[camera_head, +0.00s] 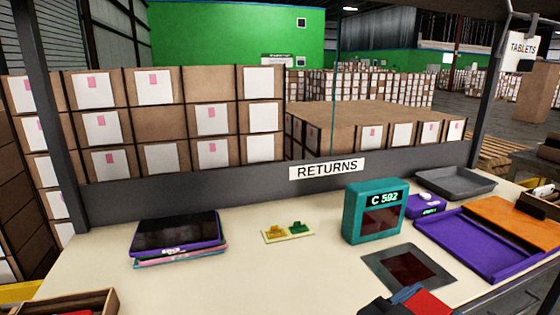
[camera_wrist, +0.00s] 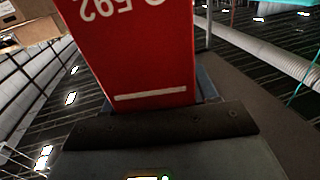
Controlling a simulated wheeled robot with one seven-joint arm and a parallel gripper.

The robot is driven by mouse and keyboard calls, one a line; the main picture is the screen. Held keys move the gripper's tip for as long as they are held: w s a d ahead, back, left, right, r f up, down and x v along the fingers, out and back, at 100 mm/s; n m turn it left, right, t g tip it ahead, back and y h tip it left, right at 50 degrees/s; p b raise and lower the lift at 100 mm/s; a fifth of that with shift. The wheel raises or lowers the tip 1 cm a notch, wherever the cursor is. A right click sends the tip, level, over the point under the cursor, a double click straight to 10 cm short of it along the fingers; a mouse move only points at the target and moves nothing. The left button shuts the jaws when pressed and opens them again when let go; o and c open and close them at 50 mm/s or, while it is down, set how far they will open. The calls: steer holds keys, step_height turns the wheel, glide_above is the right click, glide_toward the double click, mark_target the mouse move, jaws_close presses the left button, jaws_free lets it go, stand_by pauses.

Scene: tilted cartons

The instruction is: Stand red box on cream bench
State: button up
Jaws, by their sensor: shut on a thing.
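The red box (camera_wrist: 135,55) fills the upper middle of the wrist view. It carries white characters, upside down, that end in 592, and a white bar near the gripper. My gripper (camera_head: 408,300) is shut on it, at the bottom edge of the head view, where only a small part of the box (camera_head: 432,303) shows. In the wrist view, blue finger parts show beside the box, and the background is the ceiling. The cream bench (camera_head: 330,272) spans the head view. I cannot tell the gap between box and bench.
A teal display reading C 592 (camera_head: 372,212) stands on the bench behind a dark square plate (camera_head: 410,270). A purple tray (camera_head: 470,248) lies right, stacked tablets (camera_head: 178,235) left, and a small yellow-green piece (camera_head: 288,232) mid-bench. Bench between tablets and plate is clear in front.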

step_height(320, 180, down, 27)
steer(key=n+t+y, duration=0.8)
steer(key=n+y, duration=0.3)
steer(key=y, duration=0.4)
steer(key=shift+s+f+n+t, duration=0.2)
steer(key=shift+s+n+t, duration=0.15)
steer(key=shift+n+t, duration=0.05)
steer(key=shift+r, duration=0.1)
